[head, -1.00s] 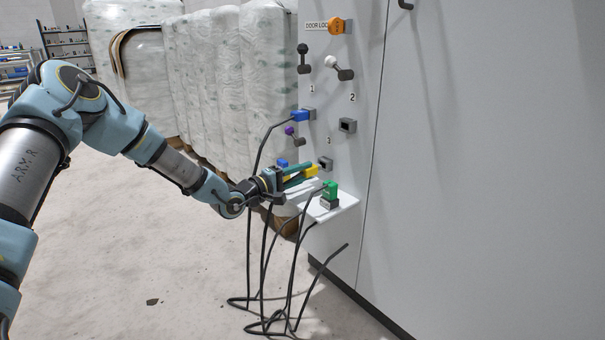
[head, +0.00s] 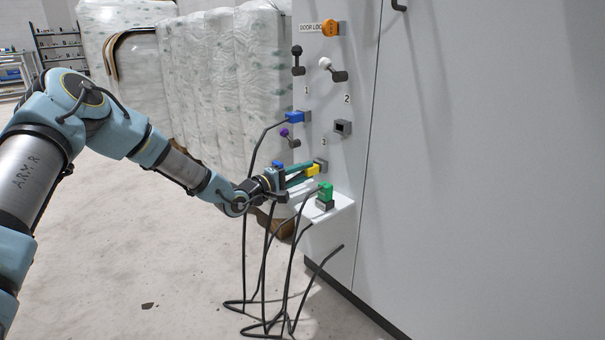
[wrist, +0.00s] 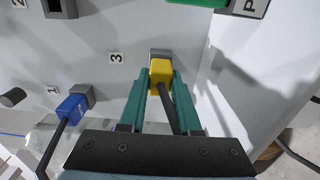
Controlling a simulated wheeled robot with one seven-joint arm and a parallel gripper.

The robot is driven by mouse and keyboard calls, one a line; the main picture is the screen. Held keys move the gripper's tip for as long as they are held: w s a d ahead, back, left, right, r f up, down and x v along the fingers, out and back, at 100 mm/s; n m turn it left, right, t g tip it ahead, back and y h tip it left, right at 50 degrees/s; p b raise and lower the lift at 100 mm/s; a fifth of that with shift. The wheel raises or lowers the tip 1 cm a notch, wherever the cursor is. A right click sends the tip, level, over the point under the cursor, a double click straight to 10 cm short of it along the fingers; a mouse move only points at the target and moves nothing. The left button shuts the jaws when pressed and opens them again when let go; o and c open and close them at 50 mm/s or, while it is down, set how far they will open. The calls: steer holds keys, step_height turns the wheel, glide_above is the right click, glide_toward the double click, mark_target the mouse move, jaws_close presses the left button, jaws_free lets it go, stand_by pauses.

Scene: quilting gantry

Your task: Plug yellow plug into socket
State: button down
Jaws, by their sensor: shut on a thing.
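The yellow plug (head: 313,171) is held between the teal fingers of my gripper (head: 304,174) in front of the panel. In the wrist view the plug (wrist: 160,72) sits between the fingertips, its black cable running back between the fingers. The grey socket (head: 321,165) is by the label 3. In the wrist view this socket (wrist: 158,53) is directly ahead of the plug and lined up with it. The plug's front meets the socket's face in both views. How deep it sits is hidden.
A blue plug (head: 295,117) is in the socket under label 1. The socket under label 2 (head: 342,127) is empty. A green plug (head: 326,190) stands on a grey block on the white shelf (head: 343,206) close below my gripper. Black cables hang to the floor. Levers are higher up.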

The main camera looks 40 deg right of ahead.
steer(key=shift+d, duration=0.25)
steer(key=c, duration=0.5)
jaws_free()
steer(key=shift+c, duration=0.2)
steer(key=a+p, duration=0.2)
steer(key=a, duration=0.8)
steer(key=shift+w+a+p, duration=0.3)
steer(key=shift+a, duration=0.1)
